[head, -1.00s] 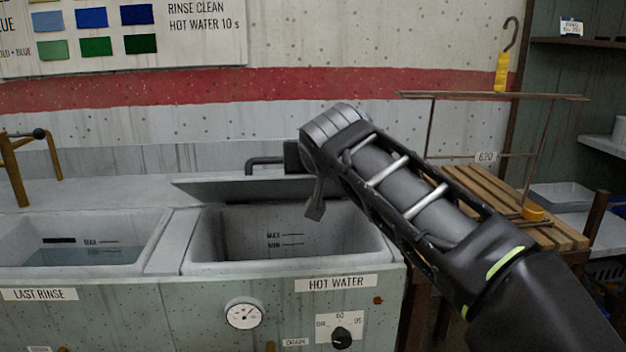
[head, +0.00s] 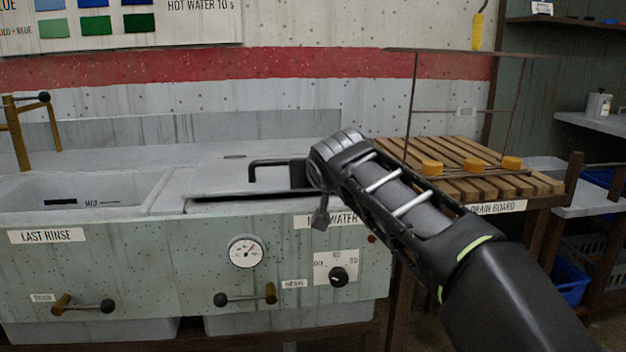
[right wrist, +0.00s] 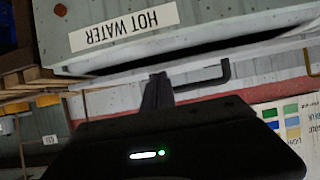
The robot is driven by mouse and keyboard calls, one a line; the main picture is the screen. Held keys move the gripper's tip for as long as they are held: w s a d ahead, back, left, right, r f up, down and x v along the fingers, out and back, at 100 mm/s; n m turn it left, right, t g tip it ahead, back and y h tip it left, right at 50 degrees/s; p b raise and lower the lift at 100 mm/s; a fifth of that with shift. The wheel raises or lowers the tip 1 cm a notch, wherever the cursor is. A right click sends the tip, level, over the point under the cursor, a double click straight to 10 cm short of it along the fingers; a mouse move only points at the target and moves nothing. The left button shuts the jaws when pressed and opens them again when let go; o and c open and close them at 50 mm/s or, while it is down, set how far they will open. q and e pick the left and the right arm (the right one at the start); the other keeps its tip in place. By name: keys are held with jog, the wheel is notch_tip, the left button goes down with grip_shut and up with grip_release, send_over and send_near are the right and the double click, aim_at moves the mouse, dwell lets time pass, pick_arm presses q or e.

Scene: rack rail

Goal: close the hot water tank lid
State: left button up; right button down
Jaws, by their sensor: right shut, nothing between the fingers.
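The hot water tank lid (head: 222,187) is a grey panel lying low over the right-hand basin, almost flat. A dark gap shows under its front edge, so it is not flush with the rim. Its black bar handle (head: 268,165) stands up near the right end, and also shows in the right wrist view (right wrist: 212,80). My right gripper (head: 321,212) is shut and empty, at the lid's front right, over part of the "HOT WATER" label (right wrist: 124,30). In the right wrist view the gripper (right wrist: 158,90) overlaps the lid's edge; I cannot tell whether it touches. My left gripper is out of view.
The last rinse basin (head: 75,190) is open at the left. A dial gauge (head: 244,251), a knob (head: 338,277) and drain levers (head: 245,296) are on the tank front. A slatted drain board (head: 475,180) with orange pieces stands at the right.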

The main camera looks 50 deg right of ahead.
notch_tip(320, 180, up, 5)
jog(key=p, duration=0.4)
jog(key=s+a+f, duration=0.3)
jog(key=s+a, duration=0.3)
jog(key=s, duration=0.1)
jog(key=shift+f, duration=0.4)
